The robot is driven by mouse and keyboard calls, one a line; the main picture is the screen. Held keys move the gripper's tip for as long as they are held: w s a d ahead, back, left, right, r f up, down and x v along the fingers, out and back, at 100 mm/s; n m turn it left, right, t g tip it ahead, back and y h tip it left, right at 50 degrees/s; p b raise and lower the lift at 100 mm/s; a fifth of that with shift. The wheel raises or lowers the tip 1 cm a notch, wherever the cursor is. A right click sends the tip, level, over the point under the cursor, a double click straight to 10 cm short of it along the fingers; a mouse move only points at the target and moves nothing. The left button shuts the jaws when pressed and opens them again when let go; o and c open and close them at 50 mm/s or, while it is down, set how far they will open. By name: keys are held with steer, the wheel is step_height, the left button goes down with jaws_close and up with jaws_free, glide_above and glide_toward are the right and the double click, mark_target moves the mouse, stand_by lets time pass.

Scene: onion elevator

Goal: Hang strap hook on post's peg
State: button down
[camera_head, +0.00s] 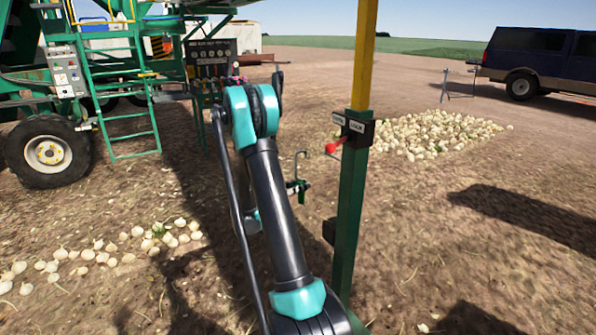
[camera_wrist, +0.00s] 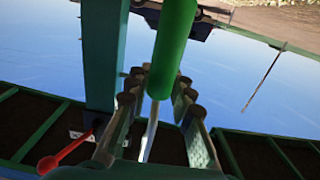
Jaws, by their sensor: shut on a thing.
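The post (camera_head: 352,200) stands just right of my arm in the head view, green below and yellow above. It also shows upside down at left in the wrist view (camera_wrist: 103,55). A black box marked LOCK (camera_head: 357,130) and a red-knobbed lever (camera_head: 333,147) are on it; the red knob (camera_wrist: 47,165) shows at lower left in the wrist view. My gripper (camera_wrist: 158,105) is shut on the green handle of the strap hook (camera_wrist: 172,50), with a metal rod running from it. In the head view the bent metal hook (camera_head: 299,158) stands left of the post, apart from it. I cannot make out the peg clearly.
A green machine with a ladder (camera_head: 130,125) and a large wheel (camera_head: 48,151) stands at left. Onions lie in a pile (camera_head: 435,132) behind the post and scattered at lower left (camera_head: 90,255). A dark vehicle (camera_head: 540,60) is at far right. Bare soil lies around the post.

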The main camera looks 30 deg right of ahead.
steer(key=shift+s+d+f, duration=0.1)
steer(key=shift+s+f, duration=0.15)
steer(key=shift+s, duration=0.05)
steer(key=d+f, duration=0.2)
steer(key=d, duration=0.6)
steer(key=w+d+f, duration=0.1)
steer(key=d, duration=0.6)
steer(key=shift+w+d+f, duration=0.15)
steer(key=shift+d+f, duration=0.2)
steer(key=shift+f, duration=0.05)
stand_by(1.0)
steer(key=c, duration=1.3)
jaws_free()
steer(key=shift+o, duration=0.2)
steer(key=s+a, duration=0.1)
steer(key=a, duration=1.1)
steer(key=shift+r, duration=0.15)
